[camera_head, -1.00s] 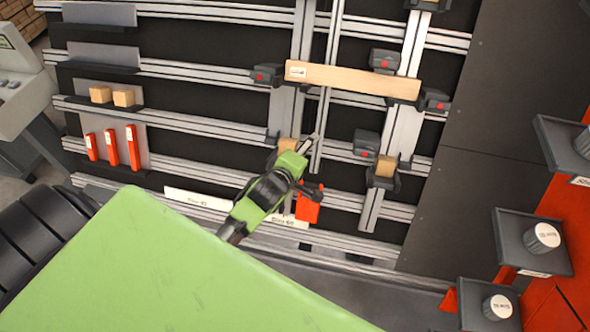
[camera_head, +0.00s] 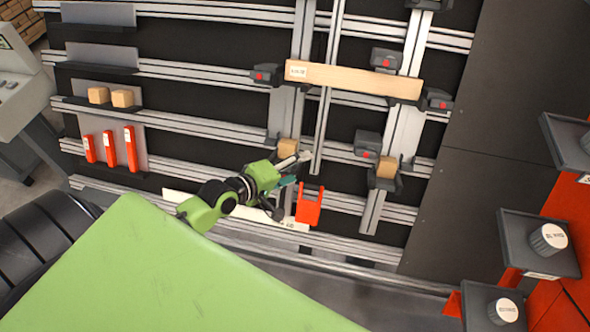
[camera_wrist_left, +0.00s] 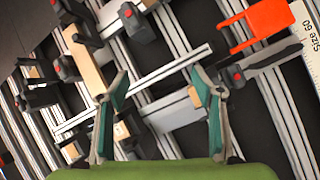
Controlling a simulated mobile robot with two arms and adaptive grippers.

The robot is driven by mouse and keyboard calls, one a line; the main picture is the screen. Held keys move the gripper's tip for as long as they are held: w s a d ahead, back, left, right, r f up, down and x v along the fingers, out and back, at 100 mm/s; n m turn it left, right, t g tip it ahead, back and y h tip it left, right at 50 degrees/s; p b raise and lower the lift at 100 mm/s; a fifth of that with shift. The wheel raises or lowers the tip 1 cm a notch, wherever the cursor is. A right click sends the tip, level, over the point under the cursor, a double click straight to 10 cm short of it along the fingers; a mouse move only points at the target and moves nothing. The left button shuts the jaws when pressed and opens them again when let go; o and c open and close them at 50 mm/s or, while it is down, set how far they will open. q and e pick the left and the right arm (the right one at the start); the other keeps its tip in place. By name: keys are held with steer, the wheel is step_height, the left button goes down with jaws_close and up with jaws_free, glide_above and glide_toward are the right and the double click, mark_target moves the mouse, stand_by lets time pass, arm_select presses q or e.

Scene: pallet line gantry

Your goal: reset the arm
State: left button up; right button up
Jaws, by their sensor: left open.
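My left gripper (camera_head: 290,178) is in front of the lower middle of the rail rack in the head view, just left of a red forked piece (camera_head: 309,206). In the left wrist view the left gripper (camera_wrist_left: 160,82) has its two teal-lined fingers spread, with nothing held between them. Its green body fills the bottom edge of that view. The red forked piece also shows in the wrist view (camera_wrist_left: 262,25), at the upper right and apart from the fingers. My right gripper is in neither view.
A wooden bar (camera_head: 352,80) spans two uprights, with black clamps around it. Small wooden blocks (camera_head: 287,147) (camera_head: 386,168) sit on lower holders. Red pieces (camera_head: 109,148) and more blocks (camera_head: 110,96) rest at left. Labelled knobs (camera_head: 548,238) stand on shelves at right.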

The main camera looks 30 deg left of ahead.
arm_select(q)
steer(key=shift+s, duration=0.2)
stand_by(0.5)
steer(key=s+a+f+m+g+y+b, duration=0.15)
steer(key=s+f, duration=0.25)
steer(key=f, duration=0.5)
steer(key=s+a+f+m+g+y, duration=0.15)
steer(key=s+f, duration=0.25)
steer(key=f, duration=0.6)
steer(key=s+a+f+m+g, duration=0.15)
steer(key=s+f, duration=0.25)
steer(key=f, duration=0.5)
steer(key=s+d+f+m+g, duration=0.2)
steer(key=s+f, duration=0.4)
steer(key=s, duration=0.4)
steer(key=s+d+f+m+g+b, duration=0.1)
steer(key=s+f+m, duration=0.4)
steer(key=s, duration=0.5)
steer(key=s+d+f+m+g, duration=0.3)
steer(key=s+f, duration=0.5)
steer(key=s, duration=0.3)
steer(key=shift+d+f+g+y+b, duration=0.25)
steer(key=shift+d+g, duration=0.2)
steer(key=shift+d, duration=0.4)
steer(key=shift+m, duration=0.25)
